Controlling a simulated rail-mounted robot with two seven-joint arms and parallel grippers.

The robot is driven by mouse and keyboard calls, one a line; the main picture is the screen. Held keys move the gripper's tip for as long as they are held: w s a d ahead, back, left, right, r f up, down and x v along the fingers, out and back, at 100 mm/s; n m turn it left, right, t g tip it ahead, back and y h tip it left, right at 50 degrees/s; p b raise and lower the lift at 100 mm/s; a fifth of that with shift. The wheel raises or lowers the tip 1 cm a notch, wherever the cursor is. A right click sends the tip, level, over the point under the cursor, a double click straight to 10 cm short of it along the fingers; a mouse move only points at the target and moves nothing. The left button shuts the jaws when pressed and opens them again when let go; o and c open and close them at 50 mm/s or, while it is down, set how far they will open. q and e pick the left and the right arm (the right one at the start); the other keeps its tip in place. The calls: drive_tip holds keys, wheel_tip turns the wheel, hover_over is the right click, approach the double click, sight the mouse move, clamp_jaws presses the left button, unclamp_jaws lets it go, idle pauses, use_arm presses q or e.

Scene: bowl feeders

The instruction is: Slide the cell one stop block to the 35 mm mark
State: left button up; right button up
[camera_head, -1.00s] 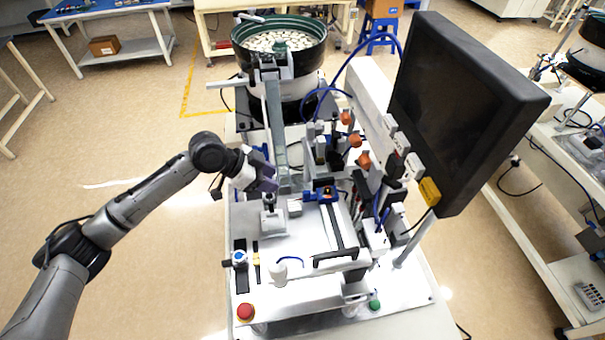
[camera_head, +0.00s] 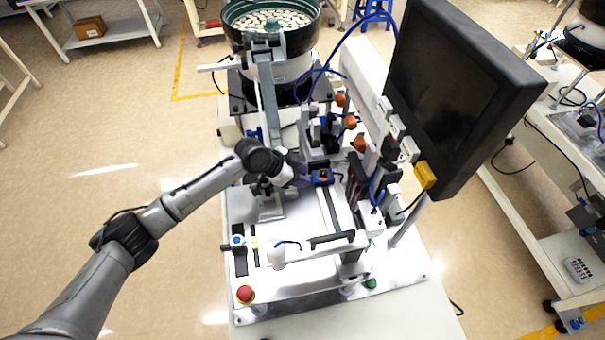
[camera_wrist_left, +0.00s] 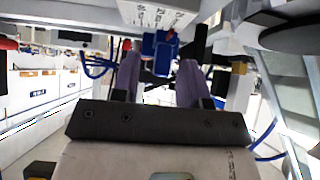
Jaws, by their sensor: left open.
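A small blue block with an orange-red part (camera_head: 321,177) sits at the upper end of a dark rail on the white machine; I take it for the stop block. My left gripper (camera_head: 302,180) is just left of it, partly hidden by its own wrist. In the left wrist view, the two purple-grey fingers (camera_wrist_left: 157,68) are open, and a blue block (camera_wrist_left: 160,47) shows in the gap ahead of them. Whether they touch it I cannot tell. A white plate with printed marks (camera_wrist_left: 160,14) is above it; the marks are too small to read. My right gripper is not in view.
The green bowl feeder (camera_head: 270,22) stands behind, with a grey track (camera_head: 268,100) running toward the fixture. A large black monitor (camera_head: 455,95) and several orange-topped parts crowd the right.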

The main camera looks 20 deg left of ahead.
use_arm(q)
drive_tip(key=shift+w+d+f, duration=0.2)
drive_tip(key=shift+f, duration=0.1)
drive_tip(key=shift+c, duration=0.2)
clamp_jaws()
